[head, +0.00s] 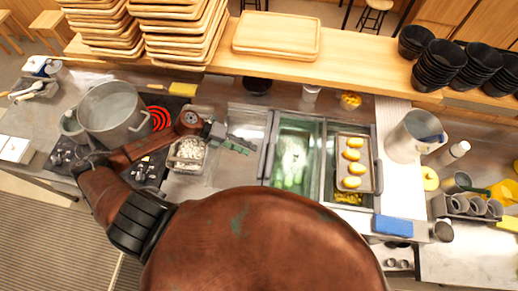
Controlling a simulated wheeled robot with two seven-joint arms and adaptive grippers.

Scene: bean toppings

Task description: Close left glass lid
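A sunken topping unit with grey frames sits in the counter at the middle. Its left half shows a green-tinted glass panel (293,150), with pale, blurred contents beneath. The right half holds a tray (341,178) with several yellow pieces on it. A dark handle-like bar stands along the unit's left edge. My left gripper (240,145) is just left of this edge, pointing right, with a small gap to the frame. Its fingers are too small to tell open from shut, and I see nothing held. My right gripper is out of view.
A white-filled container (188,153) sits under my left forearm. A big pot (112,112) and a glowing red burner (158,117) are at left. A metal pitcher (411,138) and blue block (393,226) stand right. Stacked trays and black bowls (440,64) line the back shelf.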

